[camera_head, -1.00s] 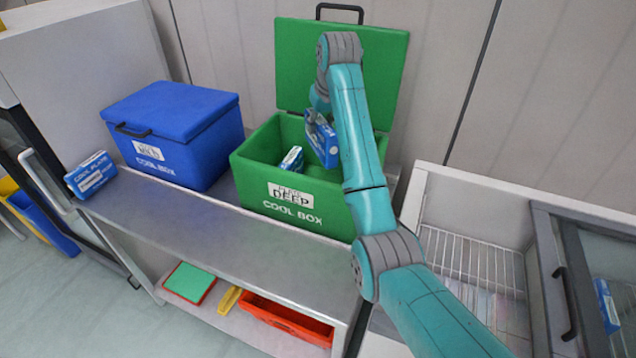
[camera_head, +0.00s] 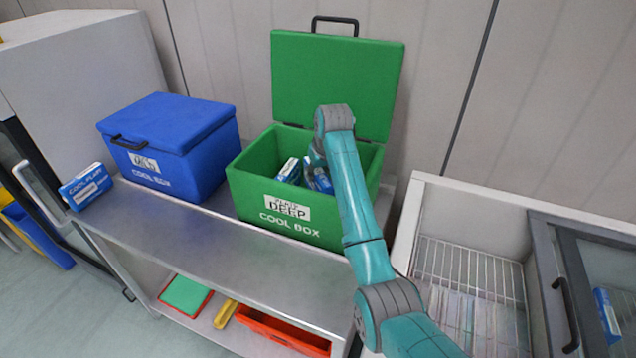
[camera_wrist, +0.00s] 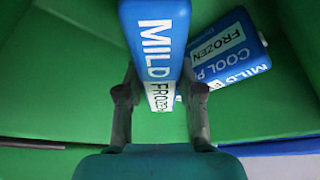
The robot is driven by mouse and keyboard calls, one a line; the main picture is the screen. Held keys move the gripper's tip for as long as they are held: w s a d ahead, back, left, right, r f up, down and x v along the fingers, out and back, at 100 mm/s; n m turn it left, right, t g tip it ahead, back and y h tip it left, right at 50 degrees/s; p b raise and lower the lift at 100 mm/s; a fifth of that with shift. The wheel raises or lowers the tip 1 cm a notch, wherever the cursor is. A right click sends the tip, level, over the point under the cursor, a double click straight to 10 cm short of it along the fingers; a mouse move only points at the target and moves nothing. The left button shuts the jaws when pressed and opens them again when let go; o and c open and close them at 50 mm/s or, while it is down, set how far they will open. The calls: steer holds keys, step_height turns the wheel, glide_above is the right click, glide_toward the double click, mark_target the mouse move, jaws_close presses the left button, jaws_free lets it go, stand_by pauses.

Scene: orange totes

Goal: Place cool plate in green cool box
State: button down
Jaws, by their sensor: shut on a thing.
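The open green cool box (camera_head: 248,196) stands on the metal shelf with its lid raised at the back. My gripper (camera_wrist: 160,95) is shut on a blue and white cool plate (camera_wrist: 158,35) marked "MILD FROZEN". The held plate (camera_head: 322,181) is down inside the box in the head view, partly hidden by the box's front wall and my arm. Another cool plate (camera_head: 289,171) is in the box to its left; it also shows in the wrist view (camera_wrist: 228,55), tilted against the green interior. My gripper's fingers are hidden in the head view.
A closed blue cool box (camera_head: 190,165) stands left of the green one. An open freezer with a wire rack (camera_head: 470,265) is at the right. Another blue pack (camera_head: 606,312) shows behind glass.

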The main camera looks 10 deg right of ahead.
steer(key=shift+f, duration=1.65)
steer(key=c, duration=0.7)
jaws_free()
steer(key=shift+f, duration=0.15)
steer(key=v, duration=1.2)
